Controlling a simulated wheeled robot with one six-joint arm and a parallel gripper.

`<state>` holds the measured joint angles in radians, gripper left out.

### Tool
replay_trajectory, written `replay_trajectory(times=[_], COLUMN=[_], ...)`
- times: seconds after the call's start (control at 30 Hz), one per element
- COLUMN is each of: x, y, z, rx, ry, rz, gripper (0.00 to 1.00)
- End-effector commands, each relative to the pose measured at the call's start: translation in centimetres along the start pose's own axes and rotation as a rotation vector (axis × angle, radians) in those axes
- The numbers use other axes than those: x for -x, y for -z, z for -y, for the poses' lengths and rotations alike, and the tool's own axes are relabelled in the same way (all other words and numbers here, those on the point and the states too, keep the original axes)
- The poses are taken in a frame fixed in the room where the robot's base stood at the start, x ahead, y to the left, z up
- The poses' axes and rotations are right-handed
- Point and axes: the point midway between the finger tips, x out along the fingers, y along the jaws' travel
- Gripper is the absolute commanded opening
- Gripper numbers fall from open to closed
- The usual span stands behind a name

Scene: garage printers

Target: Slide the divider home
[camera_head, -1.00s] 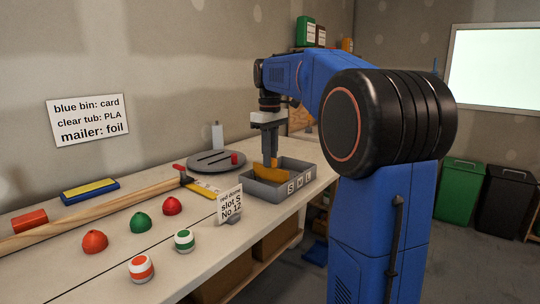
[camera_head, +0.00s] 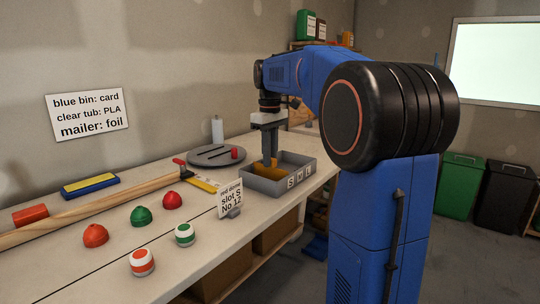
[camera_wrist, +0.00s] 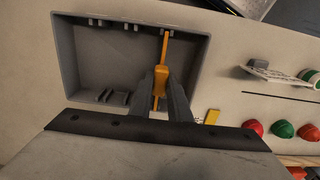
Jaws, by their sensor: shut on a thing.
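The orange-yellow divider (camera_head: 262,171) is inside the grey tray (camera_head: 264,189), mostly below its rim. My gripper (camera_head: 271,160) points straight down into the tray, shut on the divider. In the wrist view the divider (camera_wrist: 166,48) runs between my fingers (camera_wrist: 162,88) to the far wall of the tray (camera_wrist: 62,60), at the rightmost pair of slot ribs there. The tray front bears the letters S, M, L; the divider is at the S side.
A card (camera_head: 231,198) reading "red dome, slot S, No 12" stands just left of the tray. A round grey plate (camera_head: 213,157), a hammer, domes and striped jars lie further left on the bench. The bench's front edge runs close to the tray.

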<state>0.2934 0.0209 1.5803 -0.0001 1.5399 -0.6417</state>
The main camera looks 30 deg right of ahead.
Motion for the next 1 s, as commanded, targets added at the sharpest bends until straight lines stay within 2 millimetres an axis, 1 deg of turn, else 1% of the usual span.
replay_trajectory(times=[0.3,0.33,0.37,0.4,0.43,0.77,0.87,1.0], x=[-0.7,-0.7,-0.7,-0.6,-0.6,-0.4,0.3,2.5], y=[0.0,0.0,0.0,0.0,0.0,0.0,0.0,0.0], z=[0.0,0.0,0.0,0.0,0.0,0.0,0.0,0.0], rx=[0.000,0.000,0.000,0.000,0.000,0.000,0.000,0.000], ry=[0.000,0.000,0.000,0.000,0.000,0.000,-0.001,-0.001], rz=[0.001,0.001,0.000,0.000,0.000,0.000,-0.001,-0.001], gripper=[0.00,0.19,0.26,0.35,0.38,0.38,0.38,0.38])
